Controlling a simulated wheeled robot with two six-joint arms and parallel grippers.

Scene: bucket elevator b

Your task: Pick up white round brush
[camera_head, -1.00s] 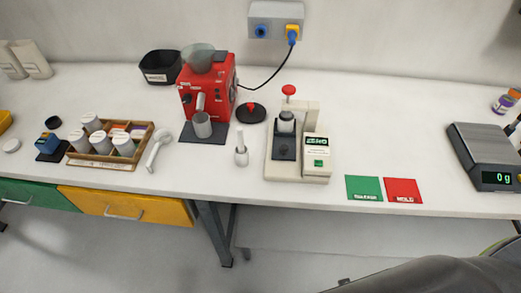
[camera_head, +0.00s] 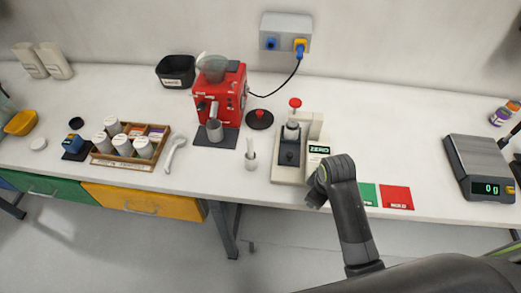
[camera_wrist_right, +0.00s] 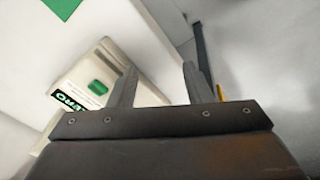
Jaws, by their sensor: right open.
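A small white round item with an upright handle (camera_head: 250,156), which looks like the white round brush, stands on the table between the red grinder and the white press. Its bristles are too small to make out. My right gripper (camera_wrist_right: 157,78) is open, with nothing between its fingers. In the head view the right arm reaches in from the lower right, and its gripper end (camera_head: 316,194) is at the press's front right corner, to the right of the brush and apart from it. My left gripper is not in view.
The white press (camera_head: 288,168) stands between the brush and my right gripper; its ZERO panel shows in the wrist view (camera_wrist_right: 75,95). The red grinder (camera_head: 221,95) is behind left. A white scoop-like tool (camera_head: 174,155) lies left. A scale (camera_head: 478,165) stands far right.

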